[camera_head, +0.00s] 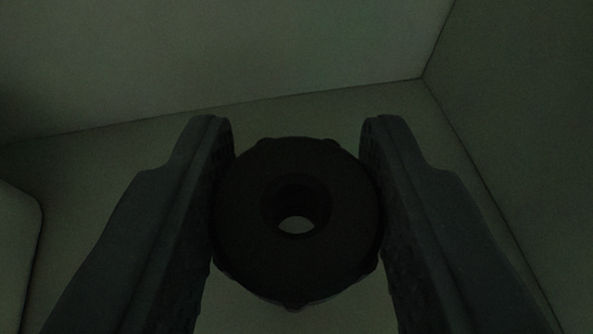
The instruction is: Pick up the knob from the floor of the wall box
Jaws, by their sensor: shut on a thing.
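The knob (245,238) is dark and round, with small lobes on its rim and a hole through its middle. It sits between the two fingers of my gripper (297,180), in the centre of the head view. Both fingers touch its sides, and my gripper is shut on it. The floor of the wall box (300,115) shows behind the knob and through its hole. I cannot tell whether the knob is on the floor or above it.
The back wall (220,50) of the box meets the right wall (520,120) in a corner at the upper right. A pale rounded block or edge (15,250) stands at the far left. The light is very dim.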

